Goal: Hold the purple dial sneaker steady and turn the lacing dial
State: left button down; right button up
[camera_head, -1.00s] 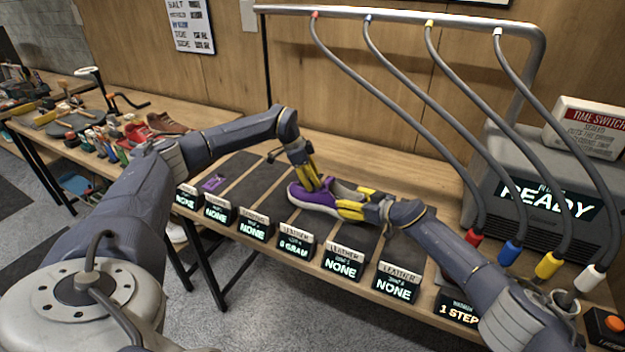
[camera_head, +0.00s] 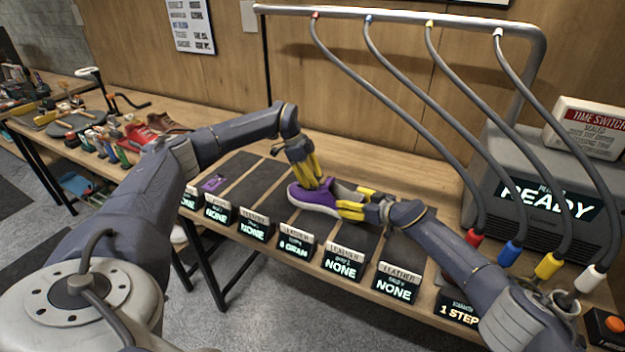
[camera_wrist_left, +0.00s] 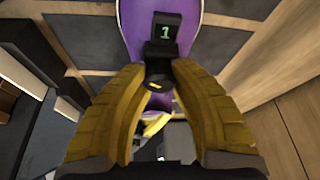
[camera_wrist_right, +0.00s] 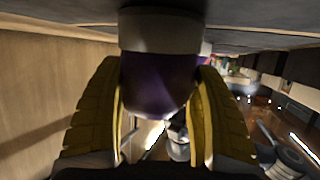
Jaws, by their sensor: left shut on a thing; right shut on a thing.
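The purple sneaker (camera_head: 314,198) with a pale sole lies on a dark mat strip in the middle of the bench. My left gripper (camera_head: 318,184) reaches down from above onto its upper. In the left wrist view, the left fingers (camera_wrist_left: 158,88) are closed around a small black dial (camera_wrist_left: 158,60), beside a black tag showing a green "1". My right gripper (camera_head: 345,208) comes in low from the right. In the right wrist view its yellow fingers (camera_wrist_right: 160,100) sit either side of the purple end of the shoe (camera_wrist_right: 158,80), gripping it.
Small label stands with lit displays (camera_head: 295,246) line the bench's front edge. A grey machine reading "READY" (camera_head: 545,200) stands at the right, with coloured hoses (camera_head: 455,120) hanging above. A purple item (camera_head: 212,183) lies on a left mat.

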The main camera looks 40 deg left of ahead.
pick_arm(q)
jog(key=m+g, duration=0.1)
jog(key=m, duration=0.3)
jog(key=shift+d+m+g+h, duration=0.2)
jog(key=shift+m+g+h, duration=0.1)
jog(key=shift+g, duration=0.1)
jog(key=shift+f+m+g, duration=0.1)
jog(key=shift+m+g, duration=0.7)
jog(key=shift+m, duration=1.2)
jog(key=shift+d, duration=0.1)
jog(key=c, duration=1)
grip_release()
jog(key=shift+o, duration=0.2)
jog(key=shift+w+a, duration=0.1)
jog(key=shift+a, duration=0.1)
jog(key=v, duration=1.2)
jog(key=shift+d, duration=0.25)
